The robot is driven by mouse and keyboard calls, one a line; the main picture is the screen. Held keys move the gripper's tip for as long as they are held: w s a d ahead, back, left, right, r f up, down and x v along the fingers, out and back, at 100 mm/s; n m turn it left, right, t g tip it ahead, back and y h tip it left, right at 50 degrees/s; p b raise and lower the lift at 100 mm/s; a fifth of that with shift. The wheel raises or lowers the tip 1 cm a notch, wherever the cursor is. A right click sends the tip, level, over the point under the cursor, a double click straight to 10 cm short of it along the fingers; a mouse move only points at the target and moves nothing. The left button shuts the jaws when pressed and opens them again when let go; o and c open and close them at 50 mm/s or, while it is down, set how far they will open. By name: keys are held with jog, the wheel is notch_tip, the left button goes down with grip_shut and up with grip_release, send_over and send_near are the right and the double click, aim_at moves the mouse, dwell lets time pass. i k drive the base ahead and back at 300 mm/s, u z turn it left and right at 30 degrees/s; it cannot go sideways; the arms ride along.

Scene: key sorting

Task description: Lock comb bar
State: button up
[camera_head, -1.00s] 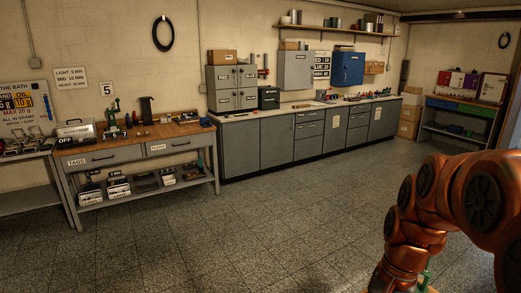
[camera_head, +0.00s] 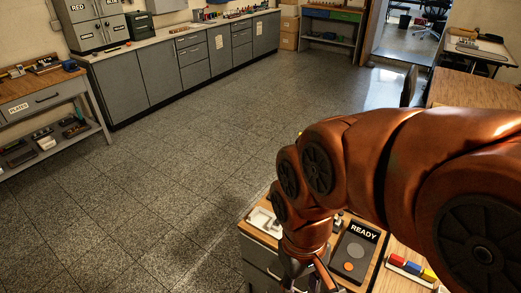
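I cannot make out a comb bar in the camera_head view. My orange arm comes in from the right and bends down over a wooden-topped bench (camera_head: 256,203) at the bottom. My gripper (camera_head: 307,282) is at the bottom edge, in front of the bench top as seen here. Its tips are cut off or hidden, so its opening and any held thing cannot be told. My arm hides part of the bench top.
A white tray (camera_head: 264,222) lies on the bench's left end. Red, yellow and blue pieces (camera_head: 411,267) stand in a white holder at the right. Grey cabinets (camera_head: 140,77) and a workbench (camera_head: 38,92) line the back and left. The floor (camera_head: 180,150) between is clear.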

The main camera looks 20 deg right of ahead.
aim_at(338, 223)
jog(key=z, duration=0.8)
